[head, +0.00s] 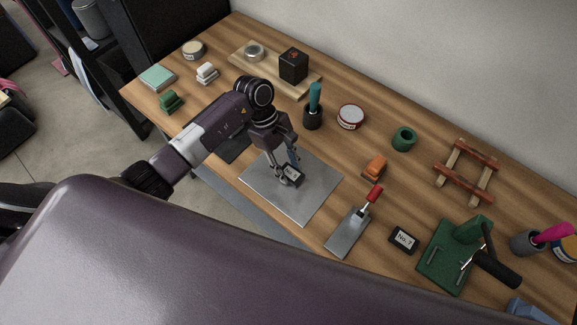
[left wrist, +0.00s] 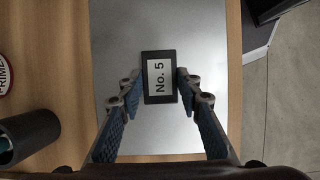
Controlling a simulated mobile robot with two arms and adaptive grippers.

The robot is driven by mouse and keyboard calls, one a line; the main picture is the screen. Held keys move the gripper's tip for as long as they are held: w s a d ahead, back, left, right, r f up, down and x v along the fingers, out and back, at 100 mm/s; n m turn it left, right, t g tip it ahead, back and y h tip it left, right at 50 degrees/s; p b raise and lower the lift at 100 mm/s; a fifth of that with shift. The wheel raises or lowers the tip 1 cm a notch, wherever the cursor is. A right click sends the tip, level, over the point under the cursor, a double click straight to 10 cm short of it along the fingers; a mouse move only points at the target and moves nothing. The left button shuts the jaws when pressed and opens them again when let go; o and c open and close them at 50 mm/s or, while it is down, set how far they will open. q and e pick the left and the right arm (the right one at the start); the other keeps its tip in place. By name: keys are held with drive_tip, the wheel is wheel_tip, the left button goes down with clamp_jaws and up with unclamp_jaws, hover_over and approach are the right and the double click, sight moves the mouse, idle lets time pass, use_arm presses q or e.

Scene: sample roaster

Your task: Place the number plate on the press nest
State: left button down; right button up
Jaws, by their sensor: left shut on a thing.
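My left gripper (head: 284,175) is shut on a small black-framed number plate (head: 292,176) over the grey metal sheet (head: 304,205). In the left wrist view the number plate (left wrist: 160,78) reads "No. 5" and sits between the blue-padded fingertips (left wrist: 160,88). I cannot tell whether it touches the sheet. A second number plate (head: 403,239), seemingly "No. 7", lies on the table at the lower right. A green press-like device (head: 445,257) with a black-gripped lever stands right of it; no nest is clearly distinguishable. My right gripper is out of view.
A grey plate with a red-handled clamp (head: 345,237) stands between the metal sheet and second number plate. A wooden rack (head: 467,171) is at right.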

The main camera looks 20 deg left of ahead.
use_arm(q)
drive_tip(key=shift+f, duration=0.1)
drive_tip(key=shift+f, duration=0.1)
drive_tip(key=c, duration=1.4)
unclamp_jaws()
